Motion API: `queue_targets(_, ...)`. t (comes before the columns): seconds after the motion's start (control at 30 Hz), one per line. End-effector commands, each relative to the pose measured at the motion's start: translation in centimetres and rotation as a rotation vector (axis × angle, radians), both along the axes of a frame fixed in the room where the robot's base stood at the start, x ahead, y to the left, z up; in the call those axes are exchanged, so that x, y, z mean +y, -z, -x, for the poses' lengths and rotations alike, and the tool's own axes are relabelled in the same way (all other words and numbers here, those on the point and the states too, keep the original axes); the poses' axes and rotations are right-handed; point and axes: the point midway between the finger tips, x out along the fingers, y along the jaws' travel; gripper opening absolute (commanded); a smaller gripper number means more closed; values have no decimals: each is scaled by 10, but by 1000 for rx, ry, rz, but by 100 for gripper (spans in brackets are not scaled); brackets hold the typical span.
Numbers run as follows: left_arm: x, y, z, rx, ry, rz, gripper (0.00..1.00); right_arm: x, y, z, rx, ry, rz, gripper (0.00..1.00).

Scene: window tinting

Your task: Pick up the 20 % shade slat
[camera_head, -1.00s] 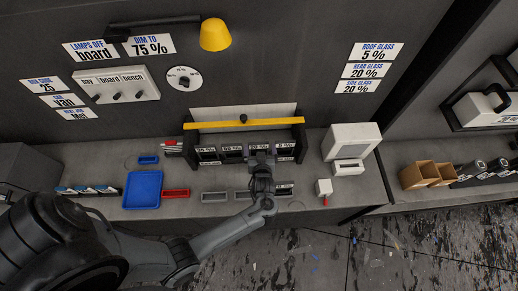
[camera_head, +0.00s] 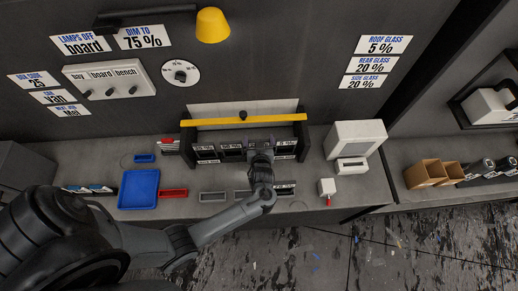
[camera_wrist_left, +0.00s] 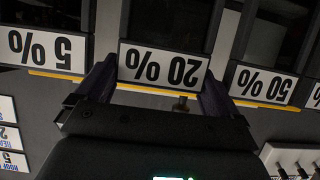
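The 20 % shade slat (camera_wrist_left: 162,66) has a white label and a dark panel above it, both upside down in the left wrist view. My left gripper (camera_wrist_left: 159,72) is open, with one finger at each side of that label. I cannot tell whether the fingers touch the slat. In the head view my left gripper (camera_head: 261,150) is at the slat rack (camera_head: 300,130) and hides most of this slat. The 5 % slat (camera_wrist_left: 47,49) and the 50 % slat (camera_wrist_left: 263,85) flank it. My right gripper is not in view.
A yellow bar (camera_head: 240,121) runs across the rack top. Grey trays (camera_head: 212,197) lie in front on the bench. A blue tray (camera_head: 140,188) is to the left, and a white boxy device (camera_head: 355,139) stands to the right.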

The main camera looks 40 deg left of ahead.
Motion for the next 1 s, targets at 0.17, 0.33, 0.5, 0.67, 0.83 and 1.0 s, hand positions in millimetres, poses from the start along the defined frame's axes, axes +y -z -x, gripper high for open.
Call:
queue_targets(0.17,0,0,0,-1,0,-1,49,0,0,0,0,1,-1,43)
queue_targets(0.33,0,0,0,-1,0,0,49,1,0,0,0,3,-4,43)
queue_targets(0.5,0,-3,0,-1,0,0,49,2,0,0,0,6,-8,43)
queue_targets(0.67,0,-13,0,-1,-2,1,49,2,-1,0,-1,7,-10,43)
queue_targets(0.83,0,-32,-1,-4,-1,1,49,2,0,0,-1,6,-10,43)
queue_targets(1.0,0,-55,0,-3,-2,2,49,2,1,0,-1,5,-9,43)
